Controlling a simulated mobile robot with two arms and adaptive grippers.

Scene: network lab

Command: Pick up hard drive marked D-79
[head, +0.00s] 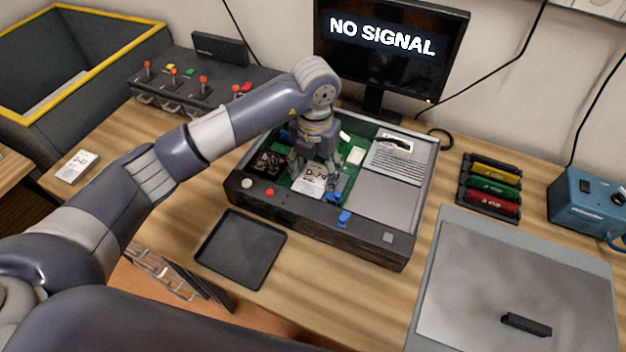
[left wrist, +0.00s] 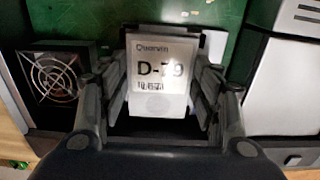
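The hard drive marked D-79 (head: 311,183) is a white-labelled block inside the open dark equipment case (head: 300,226). In the left wrist view the drive (left wrist: 161,72) fills the middle, and its "D-79" label is readable. My left gripper (head: 316,172) reaches down into the case from above. Its fingers (left wrist: 161,105) stand on either side of the drive, with narrow dark gaps that make it look open around the drive. Contact on the sides cannot be made out. My right gripper is not in view.
Another labelled drive (head: 77,166) lies at the left of the table. A fan (left wrist: 53,77) sits beside the D-79 drive. An empty black tray (head: 241,249) lies in front of the case. A grey mat (head: 500,270), a coloured cartridge rack (head: 489,187) and a monitor (head: 390,75) stand around it.

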